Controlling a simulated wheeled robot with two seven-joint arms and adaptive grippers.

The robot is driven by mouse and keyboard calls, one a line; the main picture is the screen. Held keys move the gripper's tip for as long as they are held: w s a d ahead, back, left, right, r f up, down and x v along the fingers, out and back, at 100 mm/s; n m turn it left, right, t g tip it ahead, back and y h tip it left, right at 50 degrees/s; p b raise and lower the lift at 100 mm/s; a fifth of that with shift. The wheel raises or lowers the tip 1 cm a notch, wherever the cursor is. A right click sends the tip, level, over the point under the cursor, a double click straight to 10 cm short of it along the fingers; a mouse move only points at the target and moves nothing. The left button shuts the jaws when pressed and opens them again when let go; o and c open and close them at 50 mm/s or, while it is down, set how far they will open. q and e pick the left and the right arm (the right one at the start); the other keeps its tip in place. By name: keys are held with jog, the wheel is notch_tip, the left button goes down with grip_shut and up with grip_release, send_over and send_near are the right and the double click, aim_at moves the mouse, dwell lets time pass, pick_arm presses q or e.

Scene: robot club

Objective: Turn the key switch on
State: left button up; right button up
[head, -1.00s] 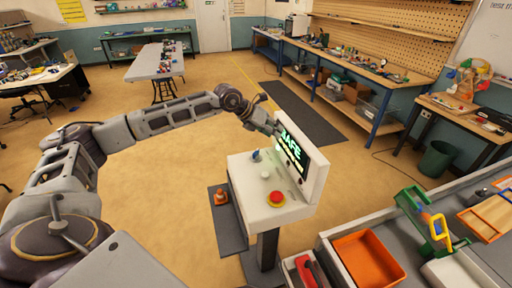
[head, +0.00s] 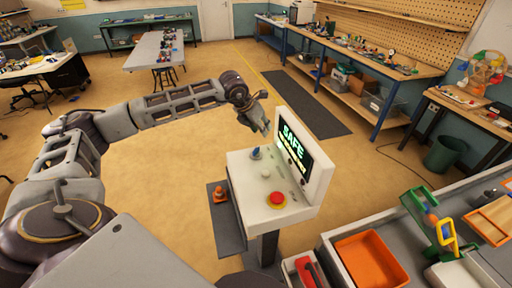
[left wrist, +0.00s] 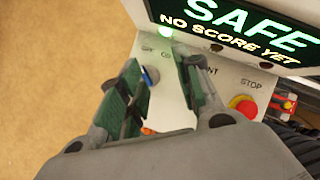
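The key switch (head: 256,153), with a blue key, stands on the sloped top of the white console (head: 240,178). In the left wrist view the blue key (left wrist: 150,75) shows between my fingers, below small OFF and ON labels. My left gripper (head: 259,128) is above and behind the key in the head view, apart from it. In the left wrist view the left gripper (left wrist: 158,68) is open, with green finger pads and nothing held. The exact angle of the key is hard to tell. My right gripper is not in view.
The console screen (head: 294,150) reads SAFE, and NO SCORE YET in the left wrist view. A red stop button (head: 277,199) sits at the console's front. An orange cone (head: 219,193) is left of the console. An orange tray (head: 369,258) lies on the right bench.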

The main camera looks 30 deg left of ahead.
aim_at(256, 148)
pick_arm(q)
jog(key=s+a+n+y, duration=0.1)
jog(key=s+a+f+n+g, duration=0.1)
jog(key=a, duration=0.1)
jog(key=shift+s+a+f+y, duration=0.15)
jog(key=shift+s+a+y, duration=0.1)
jog(key=shift+y, duration=0.15)
jog(key=shift+f, duration=0.1)
jog(key=shift+d+f, duration=0.1)
jog(key=p+x, duration=0.3)
jog(key=x, duration=1)
jog(key=shift+f, duration=0.25)
